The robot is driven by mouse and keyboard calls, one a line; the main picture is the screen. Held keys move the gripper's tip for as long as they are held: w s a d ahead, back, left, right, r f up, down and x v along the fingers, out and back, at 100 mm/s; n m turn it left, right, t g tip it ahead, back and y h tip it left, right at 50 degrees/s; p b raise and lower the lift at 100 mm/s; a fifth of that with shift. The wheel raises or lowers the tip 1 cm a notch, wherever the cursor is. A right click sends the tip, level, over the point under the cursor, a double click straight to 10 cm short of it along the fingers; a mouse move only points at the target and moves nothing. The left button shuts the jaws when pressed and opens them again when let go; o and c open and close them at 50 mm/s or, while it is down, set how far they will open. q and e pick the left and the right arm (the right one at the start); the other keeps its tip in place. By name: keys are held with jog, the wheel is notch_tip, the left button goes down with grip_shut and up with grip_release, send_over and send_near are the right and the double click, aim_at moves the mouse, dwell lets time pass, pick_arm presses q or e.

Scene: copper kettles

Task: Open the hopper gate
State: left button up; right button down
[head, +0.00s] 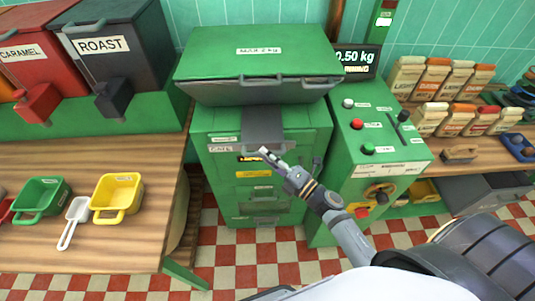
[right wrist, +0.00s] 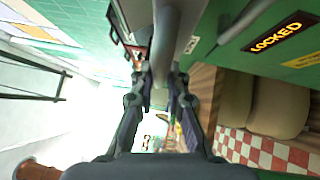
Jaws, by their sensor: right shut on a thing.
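The green machine in the head view has a hopper (head: 258,62) on top with a dark grey lower part and a grey chute or gate plate (head: 263,128) below it. A white "GATE" label (head: 221,148) sits left of the plate. My right gripper (head: 268,156) is at the lower front of the plate. In the right wrist view its fingers (right wrist: 160,78) are shut on a grey rounded bar (right wrist: 167,35), which looks like the gate handle. The gripper hides part of this area in the head view. My left gripper is not in view.
A "LOCKED" sign (right wrist: 275,40) shows on the green front. A control panel (head: 372,130) with knobs and a lever stands to the right. A wooden counter (head: 110,250) with a yellow scoop (head: 117,195) and green scoop (head: 42,196) is at left. Checkered floor lies between.

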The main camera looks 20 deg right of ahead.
jog(key=shift+w+d, duration=0.15)
jog(key=shift+w, duration=0.2)
jog(key=c, duration=1.4)
grip_release()
jog(key=shift+o, duration=0.3)
jog(key=shift+s, duration=0.1)
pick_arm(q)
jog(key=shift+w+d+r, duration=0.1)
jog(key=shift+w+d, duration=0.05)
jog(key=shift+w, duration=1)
pick_arm(e)
jog(key=v, duration=1.2)
